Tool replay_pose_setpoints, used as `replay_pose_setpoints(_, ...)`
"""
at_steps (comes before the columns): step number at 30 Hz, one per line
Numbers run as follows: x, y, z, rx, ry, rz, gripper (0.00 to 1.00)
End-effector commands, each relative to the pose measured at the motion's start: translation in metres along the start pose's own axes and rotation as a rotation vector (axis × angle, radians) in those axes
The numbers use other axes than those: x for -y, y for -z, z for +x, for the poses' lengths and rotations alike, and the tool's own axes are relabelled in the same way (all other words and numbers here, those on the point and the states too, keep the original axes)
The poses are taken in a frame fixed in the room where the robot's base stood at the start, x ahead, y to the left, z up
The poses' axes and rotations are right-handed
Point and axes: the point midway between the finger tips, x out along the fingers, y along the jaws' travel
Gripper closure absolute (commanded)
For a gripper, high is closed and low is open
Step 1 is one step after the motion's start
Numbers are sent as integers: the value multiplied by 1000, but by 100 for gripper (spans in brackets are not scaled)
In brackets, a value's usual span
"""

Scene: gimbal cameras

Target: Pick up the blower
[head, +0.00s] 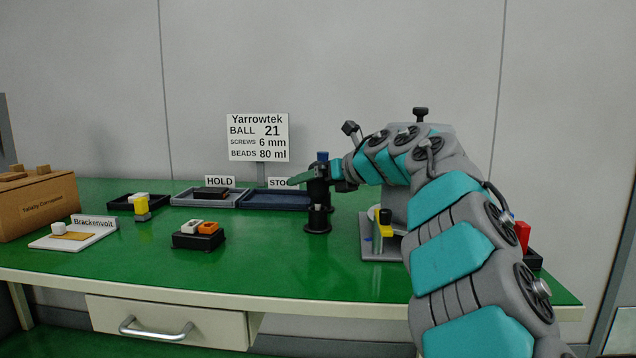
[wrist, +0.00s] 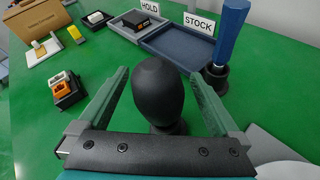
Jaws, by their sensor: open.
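The blower, as far as I can tell, is a black rubber bulb (wrist: 158,92) standing upright in the middle of the wrist view. In the head view its dark lower body (head: 318,218) stands on the green bench below my gripper. My gripper (wrist: 158,78) is open, with one green finger on each side of the bulb. A gap shows between the bulb and each finger. In the head view my gripper (head: 312,178) reaches in from the right at the bulb's upper part. The blower's lower end is mostly hidden in the wrist view.
A blue-handled tool (wrist: 229,35) stands upright in a black base close behind the right finger. Behind are the blue STOCK tray (head: 270,199) and grey HOLD tray (head: 185,198).

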Motion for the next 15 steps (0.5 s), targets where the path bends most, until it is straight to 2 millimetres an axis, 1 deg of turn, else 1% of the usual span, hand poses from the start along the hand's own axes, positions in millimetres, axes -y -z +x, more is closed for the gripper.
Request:
replay_pose_setpoints(1,0,-1,6,-1,-2,-1,1)
replay_pose_setpoints(4,-1,-2,13,2,0,-2,1)
replay_pose_setpoints(11,0,-1,14,3,1,-1,2)
replay_pose_setpoints(15,0,-1,14,3,1,-1,18)
